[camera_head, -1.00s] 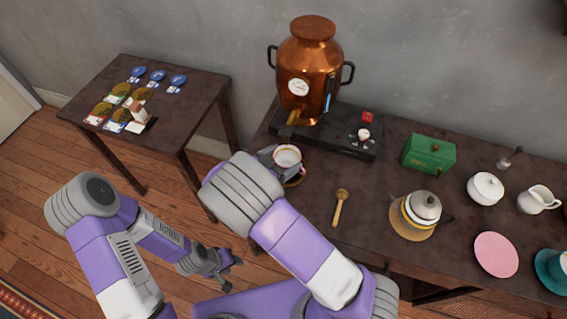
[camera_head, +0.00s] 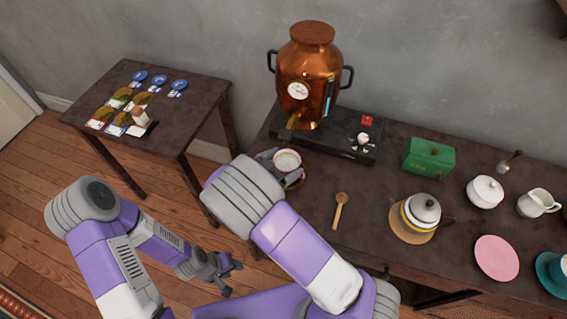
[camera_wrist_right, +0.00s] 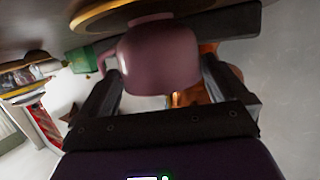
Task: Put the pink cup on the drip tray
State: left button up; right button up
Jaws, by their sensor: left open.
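The pink cup (camera_head: 287,161) stands upright at the left end of the dark table, over a gold-rimmed saucer (camera_head: 297,184). My right gripper (camera_head: 280,166) is around it, one finger on each side. In the right wrist view, the pink cup (camera_wrist_right: 158,60) fills the space between the fingers; whether both press on it I cannot tell. A black base (camera_head: 345,145) under the copper urn lies just behind the cup; I cannot make out a separate drip tray on it. My left gripper (camera_head: 228,274) is open and empty, low over the floor.
The copper urn (camera_head: 309,75) with its tap stands behind the cup. A wooden spoon (camera_head: 340,212), a teapot (camera_head: 422,210), a green box (camera_head: 428,157) and a pink plate (camera_head: 496,258) are to the right. A side table (camera_head: 185,115) with discs and cards stands left.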

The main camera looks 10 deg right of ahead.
jog(key=shift+s+d+f, duration=0.1)
jog(key=shift+s+f, duration=0.15)
jog(key=shift+f, duration=0.45)
jog(key=shift+r, duration=0.25)
jog(key=r+p+v, duration=0.1)
jog(key=p+v, duration=0.3)
jog(key=v, duration=0.8)
jog(key=shift+w, duration=0.3)
